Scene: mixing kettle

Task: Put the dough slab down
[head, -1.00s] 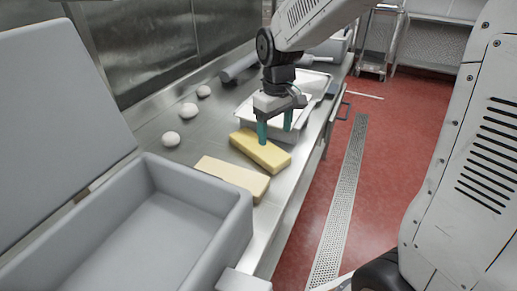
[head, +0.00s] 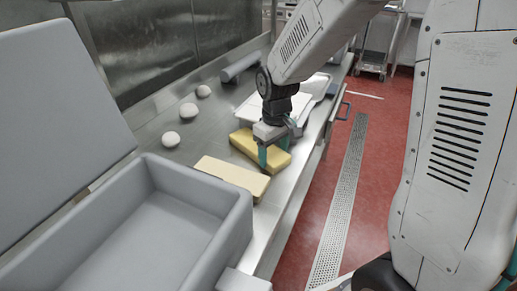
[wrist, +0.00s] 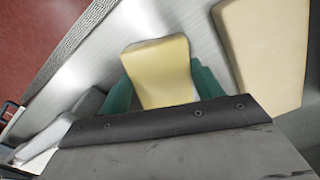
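A yellow slab (head: 245,143) lies flat on the steel counter in the head view. A paler cream slab (head: 232,174) lies nearer, just to its left, and also shows at the right in the wrist view (wrist: 268,50). My gripper (head: 275,157) is low over the yellow slab, its green fingers on either side of it. In the wrist view the yellow slab (wrist: 160,70) stands between the two fingers, with little or no gap beside it. I cannot tell whether the fingers press on it. The fingertips are partly hidden.
A grey open bin (head: 180,215) with a raised lid fills the near left. A white tray (head: 310,90) stands behind my gripper. The counter's front edge is close on the right, above the red floor (head: 390,170).

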